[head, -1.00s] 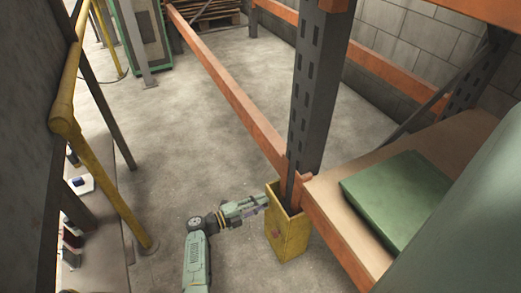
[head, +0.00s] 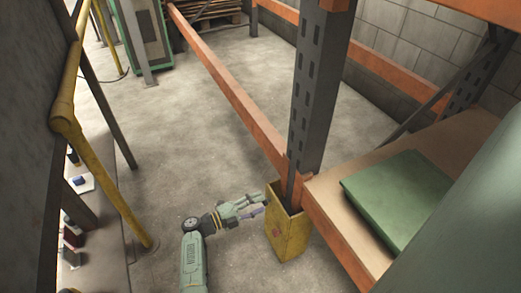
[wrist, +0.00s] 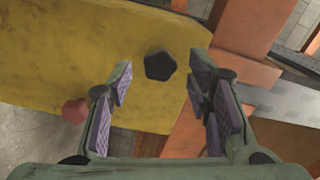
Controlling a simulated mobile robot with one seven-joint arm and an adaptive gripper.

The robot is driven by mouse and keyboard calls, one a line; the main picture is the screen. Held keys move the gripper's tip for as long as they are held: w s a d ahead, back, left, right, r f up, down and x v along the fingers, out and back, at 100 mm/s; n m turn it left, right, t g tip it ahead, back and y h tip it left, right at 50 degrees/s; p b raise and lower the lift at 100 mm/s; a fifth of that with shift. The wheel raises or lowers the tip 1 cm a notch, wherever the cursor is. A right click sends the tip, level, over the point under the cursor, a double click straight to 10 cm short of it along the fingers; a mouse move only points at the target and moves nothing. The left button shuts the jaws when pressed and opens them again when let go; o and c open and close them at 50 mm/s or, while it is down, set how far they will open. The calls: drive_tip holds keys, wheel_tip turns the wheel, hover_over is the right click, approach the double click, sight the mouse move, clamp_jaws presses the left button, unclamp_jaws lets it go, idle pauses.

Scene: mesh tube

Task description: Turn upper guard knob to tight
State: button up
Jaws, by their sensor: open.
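The yellow guard (head: 288,240) wraps the foot of the dark rack upright; it fills the upper left of the wrist view (wrist: 70,50). A black faceted knob (wrist: 159,65) sits on its face, closer to the rack-beam side. A red knob (wrist: 75,110) sits further left, towards the floor side; it shows as a small red spot in the head view (head: 275,233). My gripper (wrist: 160,97) is open and empty, with purple-padded fingers either side of the black knob's line, apparently short of it. In the head view my gripper (head: 250,205) is just left of the guard.
The orange rack beam (head: 340,240) and shelf with a green box (head: 400,195) stand right of the guard. A yellow railing (head: 100,180) runs along the left. The concrete floor (head: 190,120) between them is clear.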

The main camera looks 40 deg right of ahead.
drive_tip(key=v, duration=1)
drive_tip(key=shift+a, duration=0.3)
